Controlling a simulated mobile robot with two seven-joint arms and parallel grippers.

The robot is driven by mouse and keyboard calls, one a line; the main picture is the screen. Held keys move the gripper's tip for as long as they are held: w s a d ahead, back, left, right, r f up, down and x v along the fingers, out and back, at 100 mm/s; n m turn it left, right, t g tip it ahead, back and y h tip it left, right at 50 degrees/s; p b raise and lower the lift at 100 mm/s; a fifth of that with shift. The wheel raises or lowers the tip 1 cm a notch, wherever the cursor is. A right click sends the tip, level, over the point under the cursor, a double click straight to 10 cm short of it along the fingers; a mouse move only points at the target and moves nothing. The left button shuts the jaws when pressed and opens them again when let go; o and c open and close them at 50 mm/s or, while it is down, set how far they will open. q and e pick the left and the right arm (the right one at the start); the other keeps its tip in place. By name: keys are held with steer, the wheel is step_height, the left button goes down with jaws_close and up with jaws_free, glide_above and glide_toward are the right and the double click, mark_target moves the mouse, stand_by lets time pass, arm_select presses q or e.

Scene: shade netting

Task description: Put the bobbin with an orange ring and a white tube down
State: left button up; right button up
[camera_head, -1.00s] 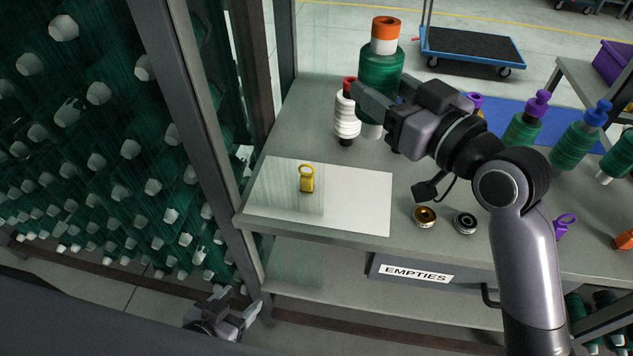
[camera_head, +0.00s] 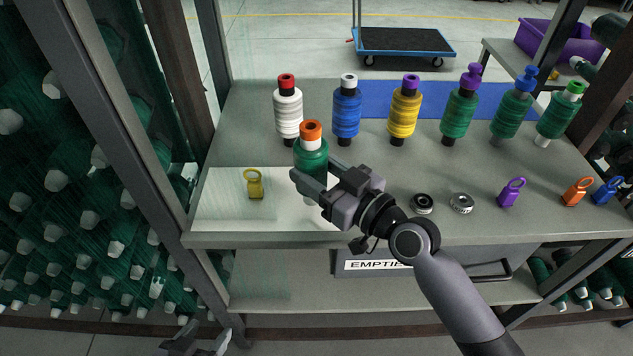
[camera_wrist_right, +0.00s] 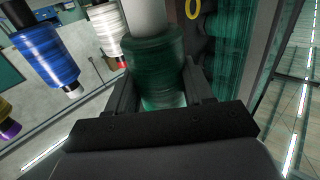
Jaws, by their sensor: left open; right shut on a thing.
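The bobbin with an orange ring and a white tube (camera_head: 311,158) has dark green thread and stands upright in my right gripper (camera_head: 308,186). The gripper is shut on it, with the bobbin over the right part of the white sheet (camera_head: 224,212). I cannot tell whether its base touches the sheet. In the right wrist view the green bobbin (camera_wrist_right: 156,65) sits between the two fingers (camera_wrist_right: 160,92); its orange ring is out of view there. My left gripper (camera_head: 205,345) is open and empty, low at the bottom edge, below the table.
A yellow clip (camera_head: 254,184) lies on the sheet, left of the bobbin. Behind stand a white bobbin (camera_head: 288,110), a blue one (camera_head: 347,110), a yellow one (camera_head: 405,112) and several green ones.

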step_height(320, 180, down, 2)
steer(key=shift+f, duration=0.1)
steer(key=shift+f+b, duration=0.25)
steer(key=shift+b, duration=0.25)
steer(key=o, duration=1.3)
steer(key=shift+c, duration=0.2)
steer(key=shift+r, duration=0.1)
